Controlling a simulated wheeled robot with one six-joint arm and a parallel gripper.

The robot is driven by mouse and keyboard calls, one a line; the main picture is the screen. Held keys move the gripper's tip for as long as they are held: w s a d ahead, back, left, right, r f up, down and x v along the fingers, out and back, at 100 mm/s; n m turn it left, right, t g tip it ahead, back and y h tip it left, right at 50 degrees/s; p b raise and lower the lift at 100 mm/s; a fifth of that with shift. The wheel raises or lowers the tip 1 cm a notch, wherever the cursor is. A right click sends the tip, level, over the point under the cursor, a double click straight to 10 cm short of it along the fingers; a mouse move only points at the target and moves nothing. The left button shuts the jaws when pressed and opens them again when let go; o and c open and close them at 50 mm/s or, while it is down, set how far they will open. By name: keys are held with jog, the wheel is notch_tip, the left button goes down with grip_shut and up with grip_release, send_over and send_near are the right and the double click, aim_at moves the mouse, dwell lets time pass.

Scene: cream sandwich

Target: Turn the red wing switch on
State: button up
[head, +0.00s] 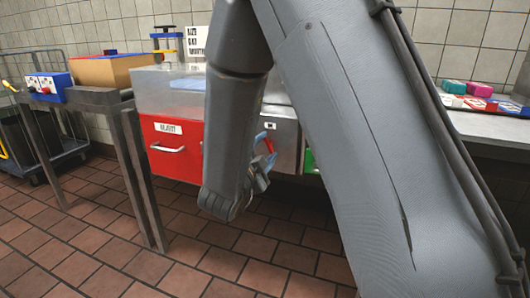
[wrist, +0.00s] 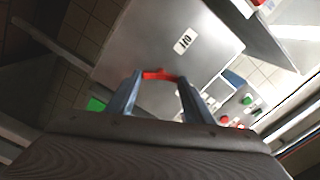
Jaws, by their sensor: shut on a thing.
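The red wing switch (wrist: 160,74) sits on the grey metal panel (wrist: 150,40) and spans the gap between my fingertips in the wrist view. Its red part (head: 269,146) also shows small in the head view, in front of the grey box face. My gripper (wrist: 160,79) has blue-grey fingers, one on each side of the switch, and is shut on it. In the head view my gripper (head: 265,147) is partly hidden by my arm. The switch's mount is hidden, and I cannot tell whether it is on.
A white label (wrist: 185,41) is on the panel. A red drawer front (head: 174,147) with a white handle is left of my arm. A dark metal table (head: 98,97) stands farther left. A counter (head: 490,126) with coloured boxes is at right. Tiled floor is clear in front.

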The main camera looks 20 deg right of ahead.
jog(key=m+b, duration=0.1)
jog(key=m, duration=0.1)
jog(key=m+b, duration=0.2)
jog(key=m, duration=0.1)
jog(key=shift+f+m, duration=0.2)
jog(key=shift+m, duration=0.1)
dwell(0.5)
jog(key=o, duration=1.1)
jog(key=shift+c, duration=0.2)
jog(key=shift+s, duration=0.1)
jog(key=v, duration=0.7)
jog(key=shift+s+a+p, duration=0.2)
jog(key=shift+s+p, duration=0.05)
jog(key=shift+p, duration=0.2)
